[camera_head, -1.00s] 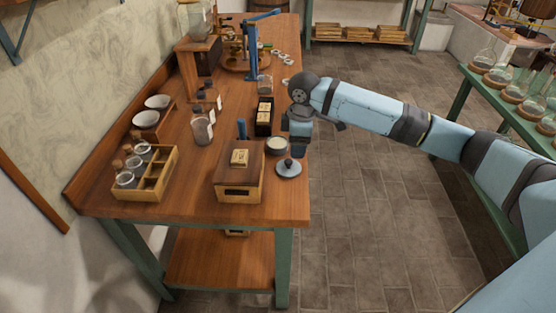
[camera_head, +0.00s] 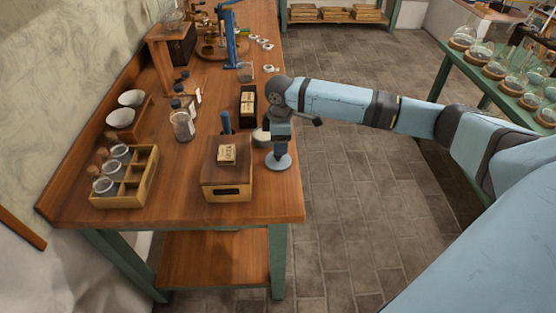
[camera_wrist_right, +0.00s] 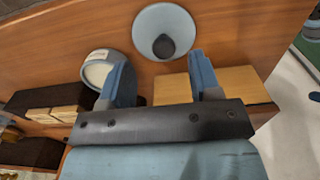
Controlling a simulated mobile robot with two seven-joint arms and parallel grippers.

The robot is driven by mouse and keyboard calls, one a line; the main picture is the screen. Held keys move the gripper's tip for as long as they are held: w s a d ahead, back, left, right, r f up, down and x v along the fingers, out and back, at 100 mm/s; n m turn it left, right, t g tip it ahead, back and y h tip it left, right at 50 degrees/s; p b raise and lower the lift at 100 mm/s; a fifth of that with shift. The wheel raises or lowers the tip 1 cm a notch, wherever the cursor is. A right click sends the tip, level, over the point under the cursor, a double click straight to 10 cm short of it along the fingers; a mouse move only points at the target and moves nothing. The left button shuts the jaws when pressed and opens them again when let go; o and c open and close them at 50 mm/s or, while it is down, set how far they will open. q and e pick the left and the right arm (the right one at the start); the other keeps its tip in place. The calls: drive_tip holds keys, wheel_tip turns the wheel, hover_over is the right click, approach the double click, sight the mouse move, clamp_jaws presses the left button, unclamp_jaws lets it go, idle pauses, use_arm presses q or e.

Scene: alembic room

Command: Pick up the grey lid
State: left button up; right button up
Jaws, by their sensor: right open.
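The grey lid (camera_head: 279,164), a round disc with a dark knob, lies on the wooden table near its right edge. In the right wrist view the lid (camera_wrist_right: 165,20) shows whole, with its knob towards my fingers. I cannot tell whether a finger touches the lid. My left gripper is not in view.
A pale round pot (camera_head: 260,137) stands close behind the lid, partly hidden by my gripper. A wooden box (camera_head: 227,184) stands just left of the lid. A dark tray (camera_head: 248,112) and a glass jar (camera_head: 182,124) stand farther back. The table's front right corner is bare.

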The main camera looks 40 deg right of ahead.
sight(278, 158)
drive_tip(key=f, duration=0.5)
drive_tip(key=shift+a, duration=0.3)
drive_tip(key=shift+r, duration=0.1)
drive_tip(key=c, duration=1)
drive_tip(key=shift+r, duration=0.1)
